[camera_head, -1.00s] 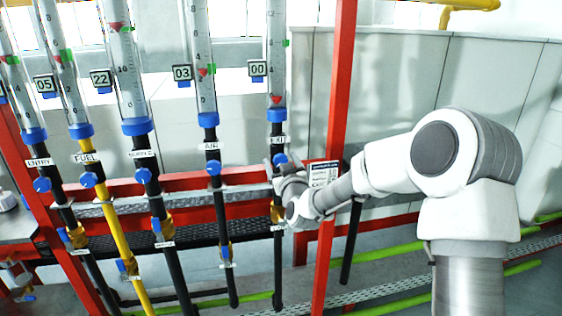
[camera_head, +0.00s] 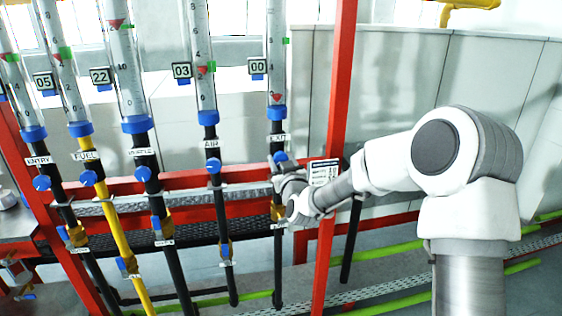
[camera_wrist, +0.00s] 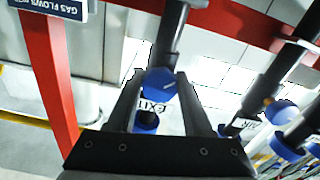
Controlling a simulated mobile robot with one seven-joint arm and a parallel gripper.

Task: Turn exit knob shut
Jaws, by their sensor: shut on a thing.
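The exit knob (camera_head: 280,157) is a blue knob on the dark pipe just below the EXIT label (camera_head: 278,138) and its clear gauge tube. My gripper (camera_head: 276,167) reaches it from the right and partly covers it. In the wrist view the blue exit knob (camera_wrist: 160,83) sits between my two dark fingers (camera_wrist: 158,92), which are shut on it. The EXIT label (camera_wrist: 154,107) shows between the fingers. The display beside the exit tube (camera_head: 257,66) reads 00.
Similar blue knobs stand to the left: air (camera_head: 214,166), another (camera_head: 143,173), fuel (camera_head: 89,178) and entry (camera_head: 42,183). A red upright post (camera_head: 333,120) stands right of the exit pipe, close to my arm. A red horizontal rail (camera_head: 185,181) runs behind the pipes.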

